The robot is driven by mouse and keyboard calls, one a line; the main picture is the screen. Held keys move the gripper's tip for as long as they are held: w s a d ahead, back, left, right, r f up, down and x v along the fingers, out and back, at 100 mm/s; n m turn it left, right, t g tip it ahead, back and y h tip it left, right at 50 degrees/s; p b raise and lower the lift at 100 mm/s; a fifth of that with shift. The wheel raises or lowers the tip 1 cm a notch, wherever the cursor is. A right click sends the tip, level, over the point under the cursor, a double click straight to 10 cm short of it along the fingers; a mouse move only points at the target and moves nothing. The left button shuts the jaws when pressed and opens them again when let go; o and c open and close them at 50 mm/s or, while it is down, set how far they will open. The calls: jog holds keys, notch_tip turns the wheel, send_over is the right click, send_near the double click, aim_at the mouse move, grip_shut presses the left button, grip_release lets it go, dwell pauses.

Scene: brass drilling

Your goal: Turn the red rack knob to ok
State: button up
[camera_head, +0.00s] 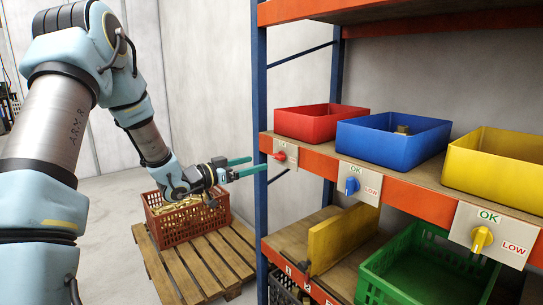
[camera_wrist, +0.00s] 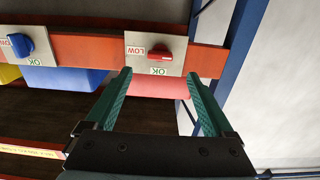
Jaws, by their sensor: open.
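The red knob (camera_head: 280,155) sits on a pale plate (camera_head: 286,152) on the orange shelf beam, below the red bin. In the wrist view, which is upside down, the red knob (camera_wrist: 160,53) lies lengthwise along the beam, between the LOW label and the plate's far edge; the OK label is to one side of it. Which end is its pointer is hard to tell. My gripper (camera_head: 258,166) has its green fingers apart and empty, just left of the plate in the head view. In the wrist view the fingers (camera_wrist: 159,76) straddle the plate's width, short of the knob.
Blue (camera_head: 352,185) and yellow (camera_head: 481,238) knobs sit on plates further right along the beam. Red (camera_head: 320,123), blue and yellow bins stand above. A blue rack post (camera_head: 260,110) is close to my gripper. A red crate on a pallet (camera_head: 185,265) stands below my arm.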

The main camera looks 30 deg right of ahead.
aim_at(275, 158)
jog(key=d, duration=0.3)
jog(key=w+d+p, duration=0.1)
jog(key=d, duration=0.1)
jog(key=d+p, duration=0.1)
jog(key=d, duration=0.2)
jog(key=shift+w+d, duration=0.3)
jog(key=shift+d, duration=0.05)
jog(key=shift+c, duration=0.2)
jog(key=c, duration=1.3)
